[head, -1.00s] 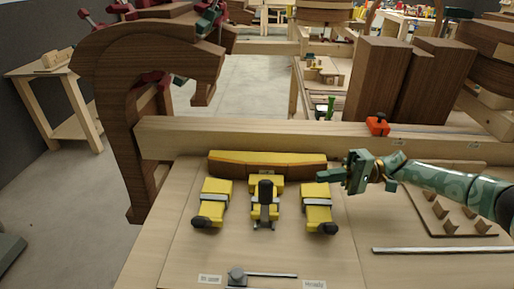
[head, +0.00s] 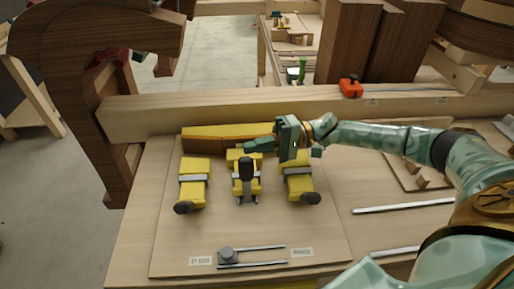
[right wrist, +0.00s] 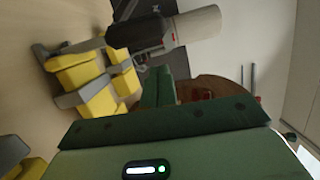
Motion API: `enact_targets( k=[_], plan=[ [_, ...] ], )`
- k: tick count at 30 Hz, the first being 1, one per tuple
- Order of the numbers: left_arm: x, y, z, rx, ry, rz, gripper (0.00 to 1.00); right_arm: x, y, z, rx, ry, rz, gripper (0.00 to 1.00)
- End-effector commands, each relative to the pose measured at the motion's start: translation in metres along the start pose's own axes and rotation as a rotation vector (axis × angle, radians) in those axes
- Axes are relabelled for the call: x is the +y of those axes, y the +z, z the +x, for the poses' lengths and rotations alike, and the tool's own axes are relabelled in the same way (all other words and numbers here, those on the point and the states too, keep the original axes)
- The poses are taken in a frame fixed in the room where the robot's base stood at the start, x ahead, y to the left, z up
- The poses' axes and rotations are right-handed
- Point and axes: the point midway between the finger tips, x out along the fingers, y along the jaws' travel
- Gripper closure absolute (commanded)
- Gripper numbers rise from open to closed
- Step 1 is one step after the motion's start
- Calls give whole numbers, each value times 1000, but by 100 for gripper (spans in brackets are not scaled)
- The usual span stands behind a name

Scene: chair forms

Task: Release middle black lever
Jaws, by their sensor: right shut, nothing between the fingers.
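The middle black lever (head: 246,168) stands up on the middle yellow clamp (head: 239,155), between two other yellow clamps. My right gripper (head: 250,147) is shut and empty, pointing left just behind the top of this lever; I cannot tell whether they touch. In the right wrist view, a black handle (right wrist: 133,33) with a pale cylindrical part lies beyond my green fingers (right wrist: 158,88), and yellow clamp blocks show to the left. My left gripper is not in view.
The left clamp (head: 194,180) and right clamp (head: 298,182) have black-tipped levers lying low toward the front. A curved yellow-brown wood strip (head: 215,138) lies behind. A grey slider knob (head: 227,256) sits near the board's front. An orange object (head: 350,87) rests on the rear beam.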

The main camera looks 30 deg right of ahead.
Motion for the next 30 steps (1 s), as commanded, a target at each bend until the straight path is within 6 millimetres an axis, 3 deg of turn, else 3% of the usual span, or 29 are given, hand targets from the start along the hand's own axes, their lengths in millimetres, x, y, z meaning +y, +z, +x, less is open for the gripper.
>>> enact_targets(
  k=[7,19,30],
  plan=[
    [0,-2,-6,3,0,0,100,-1,20,5,0,-1,-1,100],
    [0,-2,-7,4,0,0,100,-1,21,5,0,-1,-4,100],
    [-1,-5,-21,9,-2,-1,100,-4,30,7,-2,14,-64,100]
  ],
)
